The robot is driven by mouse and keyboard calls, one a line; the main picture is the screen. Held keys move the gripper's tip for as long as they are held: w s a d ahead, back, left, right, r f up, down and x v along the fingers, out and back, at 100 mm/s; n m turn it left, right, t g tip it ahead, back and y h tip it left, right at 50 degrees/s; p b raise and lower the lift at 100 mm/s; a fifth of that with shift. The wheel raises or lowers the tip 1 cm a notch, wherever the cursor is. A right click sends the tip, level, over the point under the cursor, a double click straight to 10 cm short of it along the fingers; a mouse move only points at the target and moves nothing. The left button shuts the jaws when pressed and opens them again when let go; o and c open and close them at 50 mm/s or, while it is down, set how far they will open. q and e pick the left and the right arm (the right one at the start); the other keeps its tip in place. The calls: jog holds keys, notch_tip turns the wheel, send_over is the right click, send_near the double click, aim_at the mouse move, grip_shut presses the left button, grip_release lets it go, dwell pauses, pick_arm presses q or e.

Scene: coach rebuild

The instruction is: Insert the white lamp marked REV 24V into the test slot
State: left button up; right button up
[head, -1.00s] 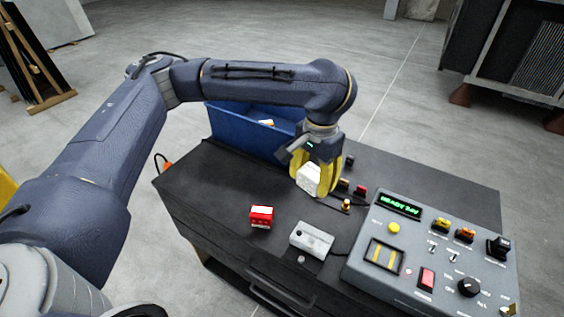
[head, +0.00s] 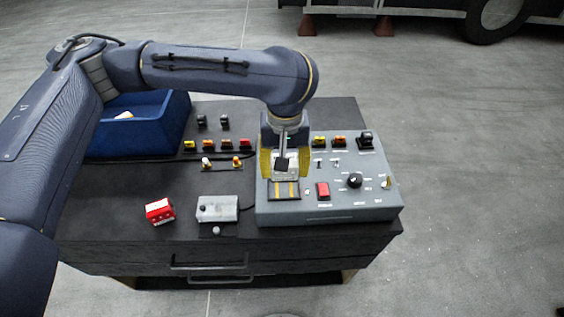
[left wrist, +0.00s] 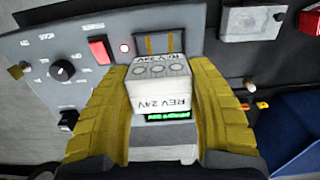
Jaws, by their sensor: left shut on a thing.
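My left gripper (head: 285,174) has yellow fingers and is shut on the white lamp (left wrist: 160,92), a block with "REV 24V" printed on its faces and round marks on one side. In the left wrist view the lamp sits between both fingers. In the head view the fingers largely hide it. The test slot (head: 285,190) is a dark framed recess with yellow stripes on the grey panel (head: 335,208). It also shows in the left wrist view (left wrist: 159,42), just beyond the lamp. The lamp is held above the panel near the slot; contact cannot be told. My right gripper is not in view.
The panel carries a red switch (head: 323,190), a black knob (head: 355,180) and small levers close to the slot. A pale box (head: 217,208) and a red block (head: 160,211) lie left of it. Several coloured parts and a blue bin (head: 135,125) are farther back.

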pick_arm(q)
send_over(284, 190)
jog(key=shift+f, duration=2.35)
jog(key=shift+f, duration=0.5)
dwell(1.5)
jog(key=shift+r, duration=0.3)
jog(key=shift+f, duration=0.65)
dwell(1.7)
jog(key=o, duration=1)
jog(key=shift+c, duration=0.2)
jog(key=shift+r, duration=0.1)
